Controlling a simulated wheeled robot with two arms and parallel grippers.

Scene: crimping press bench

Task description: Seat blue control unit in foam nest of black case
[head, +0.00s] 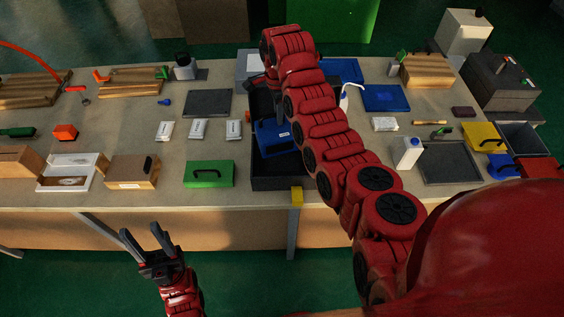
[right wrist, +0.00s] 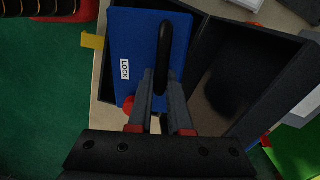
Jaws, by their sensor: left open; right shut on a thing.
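The blue control unit (head: 272,145) is over the black case (head: 280,183) in the head view. In the right wrist view the unit (right wrist: 128,35) shows a "LOCK" label, a red knob and a black handle. My right gripper (right wrist: 161,85) is shut on this handle. The unit covers one side of the case (right wrist: 270,95); the dark inside beside it shows. I cannot tell whether the unit rests on the foam or hangs above it. The foam nest is not clear. My left gripper (head: 150,248) is open and empty, in front of the bench.
A green box (head: 209,175) stands left of the case, and white packets (head: 198,129) lie behind it. A yellow tab (head: 296,195) is at the case's front. A white bottle (head: 407,152) and a dark tray (head: 450,165) stand to the right. My right arm hides part of the bench.

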